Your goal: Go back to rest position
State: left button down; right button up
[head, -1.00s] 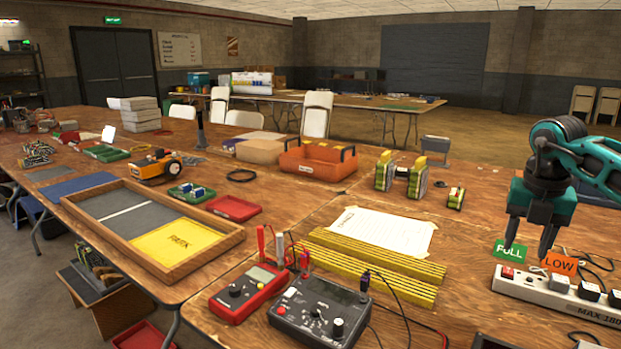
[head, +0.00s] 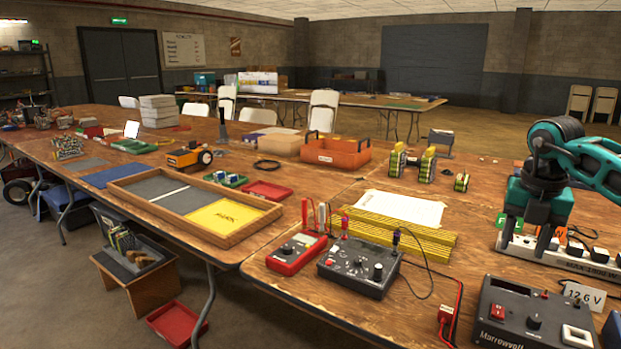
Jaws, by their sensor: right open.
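My right gripper (head: 525,246) is open and empty. It points down at the right of the head view, with its fingers in front of the white power strip (head: 572,261). The fingers overlap the strip in the picture; I cannot tell whether they touch it. The green card (head: 501,220) and an orange card by the strip are mostly hidden behind the gripper. My left gripper is not in view.
A grey power supply box (head: 530,318) stands at the near right edge. A grey meter (head: 358,267) and a red multimeter (head: 297,252) with leads stand left of it. Yellow rulers (head: 400,236), an orange toolbox (head: 337,154) and a wooden tray (head: 232,241) lie beyond.

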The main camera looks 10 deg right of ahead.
jog(key=w+a+f+n+y+p, duration=0.1)
jog(key=a+f+n+y, duration=0.15)
jog(key=a, duration=0.45)
jog(key=w+a+f+n+y+p, duration=0.1)
jog(key=a+f+y, duration=0.25)
jog(key=a, duration=0.35)
jog(key=s+a+r+m+t+y+p, duration=0.15)
jog(key=s+a+m+t+y, duration=0.35)
jog(key=a, duration=0.7)
jog(key=s+a+r+m+t+y+p, duration=0.1)
jog(key=s+a+t+y+p, duration=0.15)
jog(key=a+y, duration=0.8)
pick_arm(q)
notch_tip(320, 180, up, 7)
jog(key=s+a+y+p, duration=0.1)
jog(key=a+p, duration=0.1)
jog(key=p, duration=0.3)
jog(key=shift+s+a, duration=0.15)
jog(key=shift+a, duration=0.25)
pick_arm(e)
jog(key=s+d+f+m+t+h, duration=0.1)
jog(key=s+d+f+m+h, duration=0.4)
jog(key=s+f+m+h, duration=0.2)
jog(key=s+d+f+m+t+h, duration=0.1)
jog(key=s+d+f+m+h, duration=0.4)
jog(key=m, duration=1.1)
jog(key=s+f+h, duration=0.3)
jog(key=f+h, duration=0.3)
jog(key=shift+d, duration=0.25)
